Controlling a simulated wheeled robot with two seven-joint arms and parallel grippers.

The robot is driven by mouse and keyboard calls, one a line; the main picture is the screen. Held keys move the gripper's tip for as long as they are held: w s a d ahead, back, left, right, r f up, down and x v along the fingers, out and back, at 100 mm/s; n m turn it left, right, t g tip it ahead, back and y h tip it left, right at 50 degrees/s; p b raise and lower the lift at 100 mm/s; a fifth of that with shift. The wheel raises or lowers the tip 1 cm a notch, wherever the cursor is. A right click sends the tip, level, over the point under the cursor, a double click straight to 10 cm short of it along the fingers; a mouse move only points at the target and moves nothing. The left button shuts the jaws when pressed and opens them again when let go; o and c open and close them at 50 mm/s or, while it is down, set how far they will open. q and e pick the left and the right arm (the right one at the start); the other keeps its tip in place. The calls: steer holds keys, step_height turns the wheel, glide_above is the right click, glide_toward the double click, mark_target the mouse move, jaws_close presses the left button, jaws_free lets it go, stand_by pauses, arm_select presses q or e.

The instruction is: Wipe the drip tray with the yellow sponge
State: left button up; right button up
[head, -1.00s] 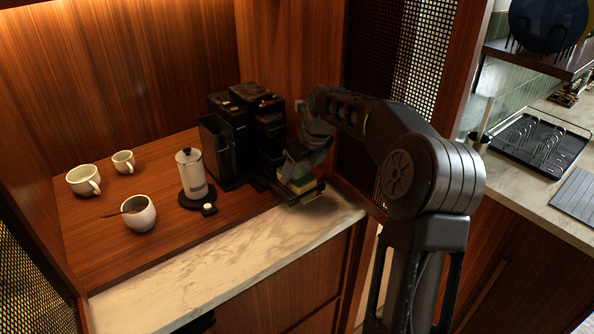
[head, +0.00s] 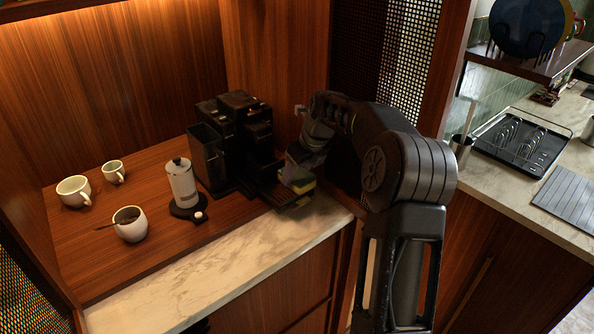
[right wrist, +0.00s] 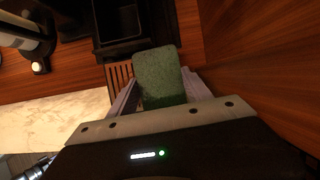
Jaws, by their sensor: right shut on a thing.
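The yellow sponge (head: 303,187) has a green face, which fills the middle of the right wrist view (right wrist: 160,78). My right gripper (head: 298,172) is shut on it, with one finger on each side in the right wrist view (right wrist: 162,92). The dark slatted drip tray (head: 278,198) juts from the front of the black coffee machine (head: 238,135). Its slats also show left of the sponge in the right wrist view (right wrist: 118,73). The sponge is at the tray's right end and hides part of it. I cannot tell whether they touch. My left gripper is not in view.
A moka-style metal pot (head: 181,183) stands left of the machine. Two cups and a bowl with a spoon (head: 130,226) are farther left. A wood side wall (head: 275,60) is close behind the gripper. The marble front strip (head: 225,262) is clear.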

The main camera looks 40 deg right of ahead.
steer(key=shift+s+d+f, duration=0.1)
steer(key=shift+d+f, duration=0.05)
steer(key=shift+d, duration=0.05)
steer(key=shift+a, duration=0.1)
steer(key=shift+a, duration=2.1)
steer(key=shift+a, duration=0.1)
steer(key=shift+a+r, duration=0.2)
steer(key=shift+a+f, duration=0.2)
steer(key=shift+a, duration=1.6)
steer(key=shift+r, duration=0.1)
